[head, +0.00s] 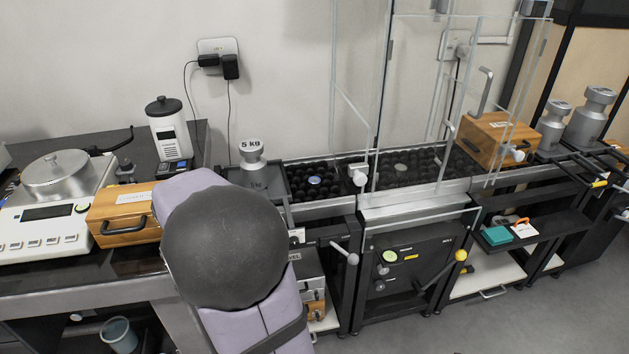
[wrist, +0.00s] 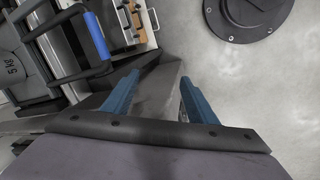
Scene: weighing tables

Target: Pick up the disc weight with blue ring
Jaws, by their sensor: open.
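A small disc weight with a blue ring (head: 314,180) appears to lie flat among black balls in the bed left of the glass enclosure, in the head view. A second, pale disc (head: 400,168) lies on the balls inside the enclosure; its ring colour is too small to tell. My gripper (wrist: 158,77) shows in the wrist view with its two blue fingers apart and nothing between them. It points toward the floor and furniture, away from the disc. In the head view my own arm hides the gripper. The blue-ringed disc is not seen in the wrist view.
A 5 kg weight (head: 252,158) stands left of the ball bed. The clear glass enclosure (head: 358,110) rises to its right. A wooden box (head: 497,138) and large weights (head: 588,118) stand farther right. A balance (head: 50,200) stands at left.

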